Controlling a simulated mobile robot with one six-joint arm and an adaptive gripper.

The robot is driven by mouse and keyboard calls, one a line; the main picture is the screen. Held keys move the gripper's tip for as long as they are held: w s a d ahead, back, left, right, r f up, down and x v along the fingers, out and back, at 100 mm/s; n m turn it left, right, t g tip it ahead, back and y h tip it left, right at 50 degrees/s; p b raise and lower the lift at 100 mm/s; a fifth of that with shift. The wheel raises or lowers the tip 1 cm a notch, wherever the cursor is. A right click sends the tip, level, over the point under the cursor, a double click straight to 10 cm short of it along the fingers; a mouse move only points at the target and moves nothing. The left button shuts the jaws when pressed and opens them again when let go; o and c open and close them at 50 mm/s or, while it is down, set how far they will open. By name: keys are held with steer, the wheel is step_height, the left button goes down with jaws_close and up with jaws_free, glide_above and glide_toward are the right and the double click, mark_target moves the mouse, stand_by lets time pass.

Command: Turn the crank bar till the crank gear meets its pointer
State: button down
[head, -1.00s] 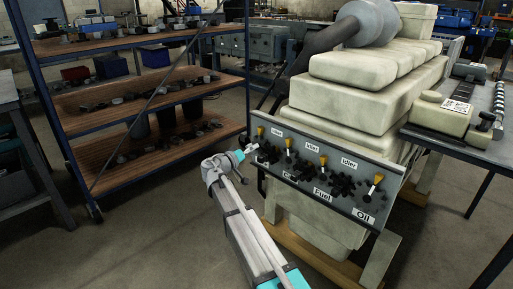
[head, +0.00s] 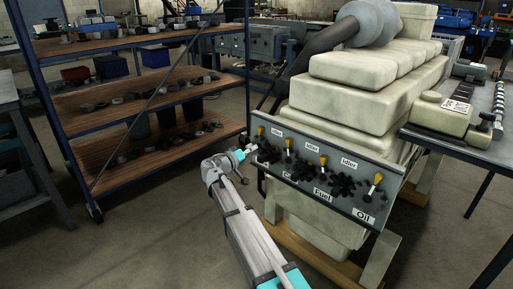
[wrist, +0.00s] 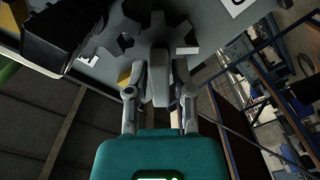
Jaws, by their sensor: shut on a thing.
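The grey engine front plate (head: 335,196) carries dark toothed gears, yellow pointers and labels reading Idler, Fuel and Oil; another label is partly covered. My gripper (head: 252,148) is at the plate's left end in the head view. In the wrist view my gripper (wrist: 160,88) is shut on a short grey bar, the crank bar (wrist: 159,72), between its fingers. A large dark gear (wrist: 150,32) lies just beyond the fingertips. A yellow pointer (wrist: 124,76) shows left of the fingers. I cannot tell whether the crank gear's mark meets its pointer.
A shelf rack (head: 150,100) with several small parts stands left of the engine. A bench (head: 480,145) with a shaft stands at the right. A black part (wrist: 70,35) sits close at the upper left of the wrist view. Floor is clear around my arm.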

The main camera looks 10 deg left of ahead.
steer(key=shift+m, duration=1.8)
steer(key=shift+m, duration=1.9)
steer(key=shift+m, duration=1.8)
steer(key=shift+m, duration=0.3)
